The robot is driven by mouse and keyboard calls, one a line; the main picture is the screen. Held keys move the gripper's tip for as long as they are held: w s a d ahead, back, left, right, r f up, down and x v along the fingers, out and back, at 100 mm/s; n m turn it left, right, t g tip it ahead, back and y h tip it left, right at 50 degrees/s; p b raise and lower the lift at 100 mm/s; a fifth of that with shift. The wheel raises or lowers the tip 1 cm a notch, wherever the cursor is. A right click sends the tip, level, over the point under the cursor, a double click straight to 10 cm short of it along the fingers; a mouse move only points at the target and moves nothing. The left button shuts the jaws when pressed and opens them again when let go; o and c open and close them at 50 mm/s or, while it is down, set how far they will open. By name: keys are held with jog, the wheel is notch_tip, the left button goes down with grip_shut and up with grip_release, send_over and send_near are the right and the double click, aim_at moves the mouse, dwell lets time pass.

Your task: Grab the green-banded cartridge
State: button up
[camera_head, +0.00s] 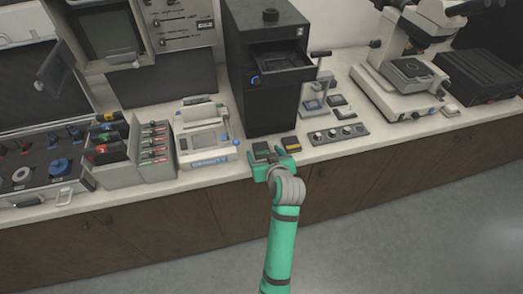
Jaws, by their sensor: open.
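A small dark cartridge (261,149) lies on the white counter near its front edge, in front of the black cabinet. A greenish tint shows on it, but its band is too small to make out clearly. My gripper (272,160), with green fingers, is open right at the near side of this cartridge. Whether the fingers touch it or straddle it cannot be told. A second dark cartridge with a yellow band (290,142) lies just to the right, close to the right finger.
A white device (203,140) and racks of banded items (154,153) stand left. A switch panel (338,133) lies right. The counter's front edge is close below my gripper.

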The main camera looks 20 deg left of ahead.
aim_at(261, 148)
jog(key=shift+x, duration=1.7)
jog(key=shift+d+f, duration=0.1)
jog(key=c, duration=1.2)
